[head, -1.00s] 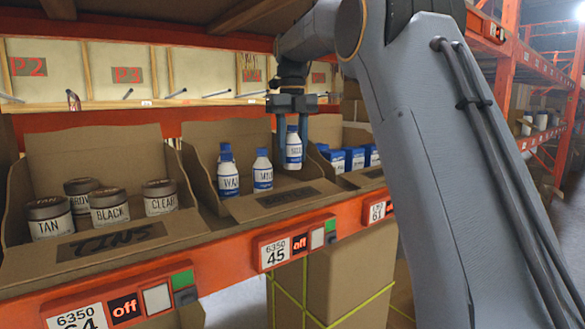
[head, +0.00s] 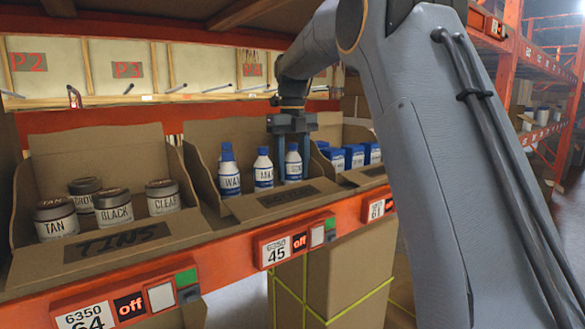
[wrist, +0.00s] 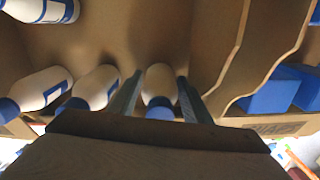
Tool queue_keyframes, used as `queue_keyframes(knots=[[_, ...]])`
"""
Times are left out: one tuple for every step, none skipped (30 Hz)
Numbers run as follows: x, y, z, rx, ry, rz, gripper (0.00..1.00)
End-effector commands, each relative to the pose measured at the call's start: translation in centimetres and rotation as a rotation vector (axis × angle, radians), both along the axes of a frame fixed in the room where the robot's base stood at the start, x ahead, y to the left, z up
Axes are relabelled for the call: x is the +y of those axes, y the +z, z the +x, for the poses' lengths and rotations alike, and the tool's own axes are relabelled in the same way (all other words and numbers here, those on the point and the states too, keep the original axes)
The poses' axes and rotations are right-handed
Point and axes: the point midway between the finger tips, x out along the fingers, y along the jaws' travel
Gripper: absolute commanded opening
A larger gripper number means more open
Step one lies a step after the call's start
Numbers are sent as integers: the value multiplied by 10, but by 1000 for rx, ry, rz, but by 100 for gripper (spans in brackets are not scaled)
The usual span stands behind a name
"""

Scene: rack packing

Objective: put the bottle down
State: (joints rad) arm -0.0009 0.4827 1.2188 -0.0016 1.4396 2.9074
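A white bottle with a blue cap and blue label (head: 293,163) stands upright at the right of a row of bottles in the middle cardboard box (head: 238,208). My gripper (head: 293,168) reaches down from above, one finger on each side of this bottle. In the wrist view the bottle (wrist: 159,82) sits between the two fingertips (wrist: 159,86), which look close against its sides. Its base seems level with the row, but I cannot see clearly whether it touches the box floor.
The box's cardboard wall and a box of blue packs (head: 354,157) are at the right. An orange shelf edge (head: 230,258) runs in front.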

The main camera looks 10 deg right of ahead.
Motion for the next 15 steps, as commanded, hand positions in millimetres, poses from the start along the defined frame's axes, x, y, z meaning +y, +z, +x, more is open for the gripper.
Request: queue_keyframes(knots=[[0,0,0,0,0,0,44],[0,0,0,0,0,0,44],[0,0,0,0,0,0,44],[0,0,0,0,0,0,44],[0,1,0,0,0,0,44],[0,2,0,0,0,0,44],[0,4,0,0,0,0,44],[0,6,1,-1,0,0,44],[0,9,1,-2,0,-1,44],[0,13,1,-3,0,0,44],[0,17,2,-3,0,0,44],[0,23,2,-5,0,0,44],[0,28,1,-4,0,0,44],[0,34,2,-5,0,0,44],[0,43,2,-5,0,0,44]])
